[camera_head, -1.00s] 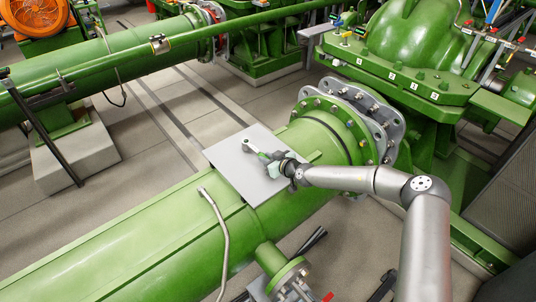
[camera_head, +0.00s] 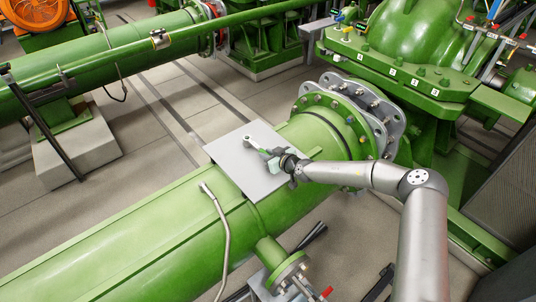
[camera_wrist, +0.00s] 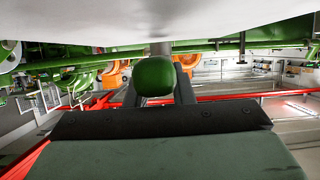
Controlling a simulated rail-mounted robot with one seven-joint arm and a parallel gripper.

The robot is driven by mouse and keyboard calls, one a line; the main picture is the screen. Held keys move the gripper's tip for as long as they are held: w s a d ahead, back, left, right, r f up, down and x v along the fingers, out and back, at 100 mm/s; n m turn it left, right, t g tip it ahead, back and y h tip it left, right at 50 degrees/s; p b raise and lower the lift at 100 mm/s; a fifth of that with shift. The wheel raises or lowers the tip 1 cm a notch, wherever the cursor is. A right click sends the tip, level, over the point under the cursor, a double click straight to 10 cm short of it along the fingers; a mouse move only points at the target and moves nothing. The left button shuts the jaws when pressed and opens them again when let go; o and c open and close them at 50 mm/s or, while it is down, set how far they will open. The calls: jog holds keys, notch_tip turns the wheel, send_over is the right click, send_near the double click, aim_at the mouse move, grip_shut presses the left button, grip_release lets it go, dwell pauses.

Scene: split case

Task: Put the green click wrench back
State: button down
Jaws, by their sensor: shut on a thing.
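The green click wrench (camera_head: 258,148) is in my gripper (camera_head: 279,157), over the grey plate (camera_head: 238,168) that lies on the large green pipe. Its round grey head points up and left, away from my arm. In the wrist view, the rounded green end of the wrench (camera_wrist: 155,76) shows between the dark fingers of my gripper (camera_wrist: 157,94). My gripper is shut on the wrench. I cannot tell whether the wrench touches the plate. Part of its handle is hidden by my gripper.
A flanged joint (camera_head: 350,115) with bolts stands right of the plate. A green pump (camera_head: 420,45) fills the upper right. A bent grey tube (camera_head: 218,225) rises in front of the pipe. Several tools (camera_head: 290,288) lie at a small flange near the bottom.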

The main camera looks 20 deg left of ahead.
jog(key=shift+f+b, duration=0.3)
jog(key=shift+f, duration=0.25)
jog(key=c, duration=0.7)
grip_release()
jog(key=shift+b+v, duration=0.4)
jog(key=shift+v, duration=2.6)
